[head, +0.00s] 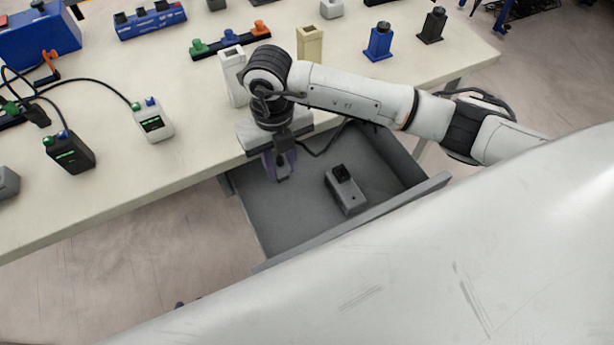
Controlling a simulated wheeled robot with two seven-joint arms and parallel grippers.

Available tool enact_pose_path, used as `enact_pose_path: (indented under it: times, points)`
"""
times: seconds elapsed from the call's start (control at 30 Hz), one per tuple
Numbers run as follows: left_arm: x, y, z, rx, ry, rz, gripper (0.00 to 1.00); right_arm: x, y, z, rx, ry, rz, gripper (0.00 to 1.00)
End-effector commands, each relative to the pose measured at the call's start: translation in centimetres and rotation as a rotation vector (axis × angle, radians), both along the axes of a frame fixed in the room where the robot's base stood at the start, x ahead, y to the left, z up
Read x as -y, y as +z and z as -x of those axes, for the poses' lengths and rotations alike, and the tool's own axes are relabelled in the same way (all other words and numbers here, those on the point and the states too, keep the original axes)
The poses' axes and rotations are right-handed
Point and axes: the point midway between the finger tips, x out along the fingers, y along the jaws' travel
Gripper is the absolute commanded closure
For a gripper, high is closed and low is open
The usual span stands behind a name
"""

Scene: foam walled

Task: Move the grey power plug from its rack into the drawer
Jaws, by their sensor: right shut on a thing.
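My right gripper (279,164) points down into the left part of the open grey drawer (290,220). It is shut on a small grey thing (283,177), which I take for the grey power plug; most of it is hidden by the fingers. A thin dark cable runs from beside the gripper towards the drawer's back. I cannot tell whether the held thing touches the drawer floor. A grey block with a black top (346,189) lies in the drawer, to the right of the gripper and apart from it.
The pale table (190,195) carries a white holder (232,75), a beige holder (310,45), a blue holder (379,42), a black holder (431,26), a white cabled box (153,123) and a black cabled box (70,152). The drawer's front left floor is clear.

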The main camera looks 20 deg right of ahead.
Motion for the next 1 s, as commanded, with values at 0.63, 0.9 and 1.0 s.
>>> enact_pose_path:
  times: [0.63,0.9,1.0]
  points:
    - [0.2,-0.1,0.4,-0.004,-0.004,0.003,0.73,0.0,-8.8,0.1,-0.003,-0.001,0.001,0.97]
    - [0.3,-0.1,0.4,-0.004,-0.004,0.004,0.73,0.0,-9.1,0.0,0.0,0.0,0.0,0.97]
    - [0.3,-0.3,0.4,-0.003,-0.005,0.003,0.73,0.0,-9.4,0.0,0.0,0.0,0.0,0.97]
